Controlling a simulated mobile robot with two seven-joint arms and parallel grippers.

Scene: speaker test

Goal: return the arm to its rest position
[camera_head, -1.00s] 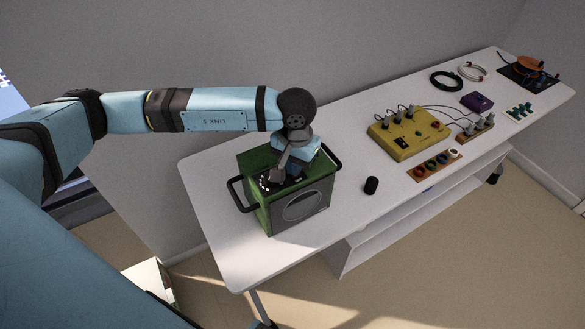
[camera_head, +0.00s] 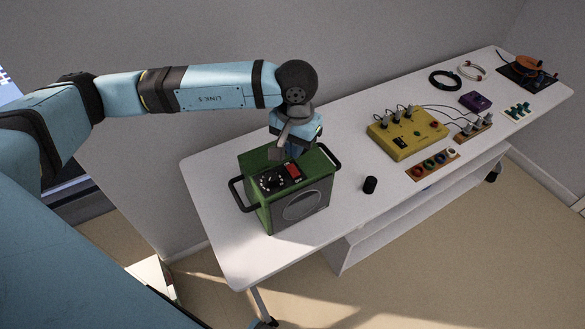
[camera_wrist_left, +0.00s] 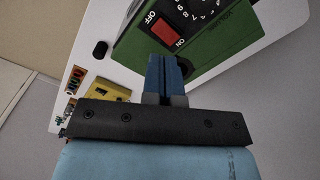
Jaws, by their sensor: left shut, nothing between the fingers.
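My left arm comes in from the left in the head view. Its gripper (camera_head: 294,152) points down above the back of a green speaker box (camera_head: 262,209) on the white table (camera_head: 222,246). In the left wrist view the blue fingers (camera_wrist_left: 165,72) are together with nothing between them. The speaker's red switch (camera_head: 293,171) and black dial (camera_head: 271,182) show on its top. In the wrist view the switch (camera_wrist_left: 174,30) lies just past the fingertips, between the words OFF and ON. The gripper looks apart from the speaker. My right gripper is not in view.
A black cylinder (camera_head: 370,185) stands right of the speaker. Farther right are a yellow box (camera_head: 408,146) with cables, a strip of coloured rings (camera_head: 433,164), a purple box (camera_head: 475,101) and cable coils (camera_head: 445,80). The table's front left corner is clear. A wall runs behind.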

